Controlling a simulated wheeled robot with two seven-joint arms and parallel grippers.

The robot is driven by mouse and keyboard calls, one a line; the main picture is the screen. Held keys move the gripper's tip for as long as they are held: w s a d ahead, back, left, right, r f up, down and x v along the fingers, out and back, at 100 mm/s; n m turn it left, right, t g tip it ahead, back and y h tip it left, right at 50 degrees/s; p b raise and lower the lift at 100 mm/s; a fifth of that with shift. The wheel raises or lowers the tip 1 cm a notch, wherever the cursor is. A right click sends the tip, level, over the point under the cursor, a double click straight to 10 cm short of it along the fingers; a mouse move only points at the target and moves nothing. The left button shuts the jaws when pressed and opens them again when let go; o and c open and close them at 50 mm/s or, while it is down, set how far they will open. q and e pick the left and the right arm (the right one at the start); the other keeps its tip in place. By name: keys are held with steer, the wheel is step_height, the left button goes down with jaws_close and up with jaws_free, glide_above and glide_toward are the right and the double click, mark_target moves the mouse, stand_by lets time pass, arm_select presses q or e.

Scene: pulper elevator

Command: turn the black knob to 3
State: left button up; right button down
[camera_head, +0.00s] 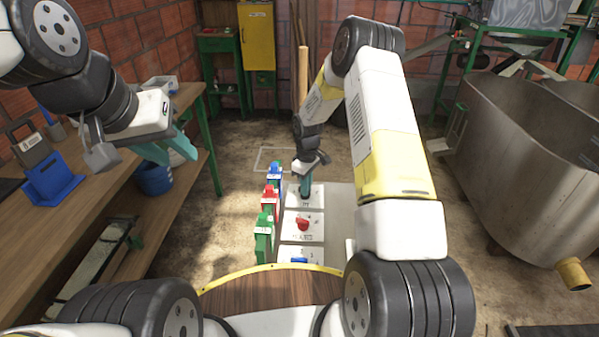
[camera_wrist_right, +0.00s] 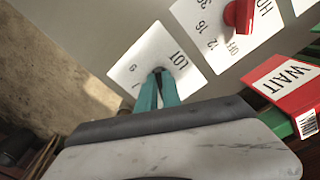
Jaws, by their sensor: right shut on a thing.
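The black knob (camera_wrist_right: 159,71) sits on a white plate (camera_wrist_right: 178,47) lettered LOT. Only a dark bit of it shows between the fingertips, and where it points cannot be read. My right gripper (camera_wrist_right: 159,82) is shut on the knob, its teal fingers reaching to the plate. In the head view the right gripper (camera_head: 305,187) comes down on the farthest white plate (camera_head: 317,195) of the panel. My left gripper (camera_head: 168,150) is open and empty over the wooden bench at the left.
A red knob (camera_head: 303,224) and a blue knob (camera_head: 299,261) sit on nearer plates. Blue (camera_head: 275,172), red (camera_head: 270,197) and green (camera_head: 264,238) tagged blocks line the panel's left side. A wooden bench (camera_head: 150,200) stands left, a metal tank (camera_head: 520,150) right.

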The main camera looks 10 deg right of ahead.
steer(key=c, duration=1.5)
jaws_free()
steer(key=shift+r, duration=3.9)
